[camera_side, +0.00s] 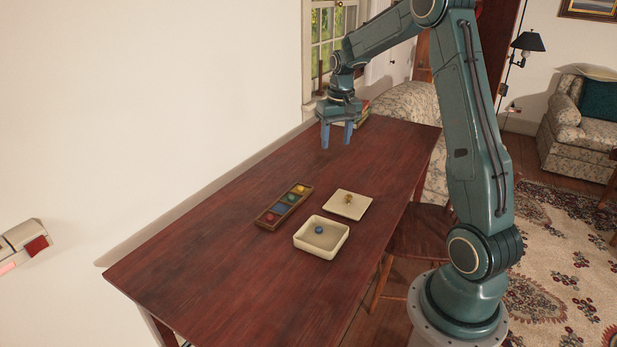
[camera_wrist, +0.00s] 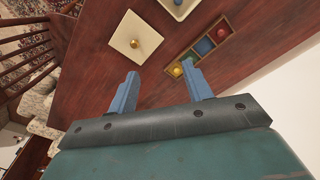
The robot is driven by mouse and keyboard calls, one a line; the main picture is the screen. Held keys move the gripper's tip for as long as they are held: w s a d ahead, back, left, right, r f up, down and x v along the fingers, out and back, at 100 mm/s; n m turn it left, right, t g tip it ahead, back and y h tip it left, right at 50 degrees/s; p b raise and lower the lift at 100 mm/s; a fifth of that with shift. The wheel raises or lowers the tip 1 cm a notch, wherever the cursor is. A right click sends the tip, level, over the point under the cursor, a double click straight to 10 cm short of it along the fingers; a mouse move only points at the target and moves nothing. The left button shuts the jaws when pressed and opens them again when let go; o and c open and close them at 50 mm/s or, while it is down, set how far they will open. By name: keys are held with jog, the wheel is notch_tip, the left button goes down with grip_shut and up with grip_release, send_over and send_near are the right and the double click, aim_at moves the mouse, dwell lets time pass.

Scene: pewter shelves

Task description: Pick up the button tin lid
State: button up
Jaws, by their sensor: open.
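The button tin lid (camera_side: 346,205) is a flat cream square with a small brass knob in its middle. It lies on the table just behind the open cream tin (camera_side: 321,247), which has a blue ball (camera_side: 319,230) inside. The lid (camera_wrist: 124,45) also shows in the wrist view, ahead of the left finger, with its knob (camera_wrist: 135,43) upward. My gripper (camera_side: 337,146) is open and empty above the far part of the table, well apart from the lid. Its two blue fingers (camera_wrist: 164,84) point down toward the table.
A wooden tray (camera_side: 283,207) with several coloured compartments and balls lies left of the lid. A wooden chair (camera_side: 420,235) stands at the table's right edge, and a white wall runs along its left. The near part of the table (camera_side: 215,285) is clear.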

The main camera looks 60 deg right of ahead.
jog(key=s+d+f+m+g, duration=0.1)
jog(key=s+d+f+m, duration=0.1)
jog(key=d+f, duration=0.75)
send_over(349, 196)
jog(key=shift+y, duration=0.4)
jog(key=shift+d+f, duration=0.2)
jog(key=shift+f, duration=4.05)
jog(key=shift+f, duration=0.1)
jog(key=shift+w+a+f, duration=0.1)
jog(key=shift+f, duration=2.4)
jog(key=c, duration=1.1)
